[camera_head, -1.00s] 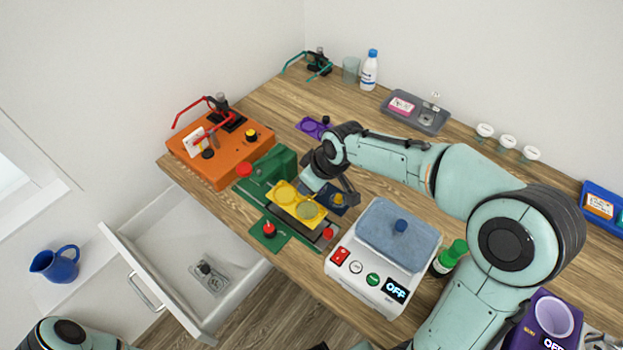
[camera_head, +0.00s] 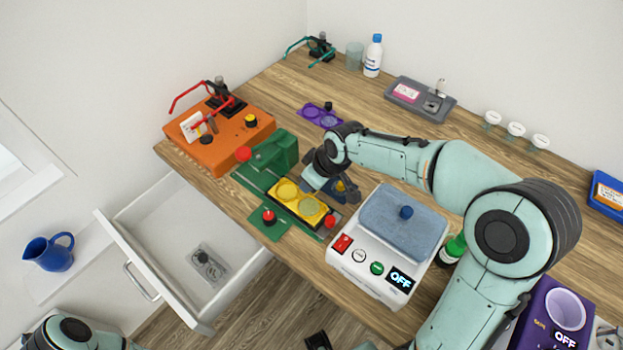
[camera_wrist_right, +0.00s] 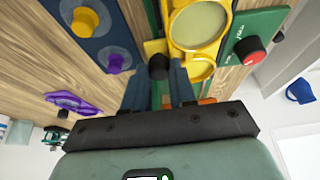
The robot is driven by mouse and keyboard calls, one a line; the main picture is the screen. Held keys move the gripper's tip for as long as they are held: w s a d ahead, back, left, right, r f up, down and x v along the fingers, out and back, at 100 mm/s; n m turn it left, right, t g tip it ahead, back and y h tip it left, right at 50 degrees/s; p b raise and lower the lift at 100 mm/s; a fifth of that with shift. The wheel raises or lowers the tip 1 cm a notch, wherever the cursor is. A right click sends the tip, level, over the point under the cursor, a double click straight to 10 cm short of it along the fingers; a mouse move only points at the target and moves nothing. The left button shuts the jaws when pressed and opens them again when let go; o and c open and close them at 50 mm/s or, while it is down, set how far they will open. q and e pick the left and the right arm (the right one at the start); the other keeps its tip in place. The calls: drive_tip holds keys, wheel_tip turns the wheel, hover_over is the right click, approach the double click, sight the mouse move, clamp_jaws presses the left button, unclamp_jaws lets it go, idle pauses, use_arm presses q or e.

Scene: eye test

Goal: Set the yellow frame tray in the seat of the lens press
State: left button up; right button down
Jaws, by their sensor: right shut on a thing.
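The yellow frame tray (camera_head: 300,206) has two round lens openings and lies over the seat of the green lens press (camera_head: 280,154). It looks level and in line with the seat; I cannot tell if it is fully down. My right gripper (camera_head: 318,184) is at the tray's far side. In the right wrist view the fingers (camera_wrist_right: 160,86) are shut at the dark knob (camera_wrist_right: 158,67) on the tab of the yellow tray (camera_wrist_right: 212,24). The fingertips partly hide that tab.
A blue tray (camera_head: 338,185) with a yellow knob lies close behind my right gripper. A purple tray (camera_head: 312,113) lies farther back. The orange machine (camera_head: 180,152) is at left, the white scale-like device (camera_head: 365,278) at right. A drawer (camera_head: 190,240) stands open below the table edge.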

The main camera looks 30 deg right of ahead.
use_arm(q)
drive_tip(key=shift+s+f, duration=0.1)
drive_tip(key=shift+f, duration=0.15)
use_arm(e)
drive_tip(key=shift+f, duration=0.3)
drive_tip(key=c, duration=0.5)
unclamp_jaws()
drive_tip(key=shift+r+p, duration=1.6)
drive_tip(key=shift+r, duration=1.45)
use_arm(q)
drive_tip(key=r, duration=0.1)
drive_tip(key=w+r, duration=0.2)
drive_tip(key=r, duration=0.1)
drive_tip(key=shift+w+r, duration=0.1)
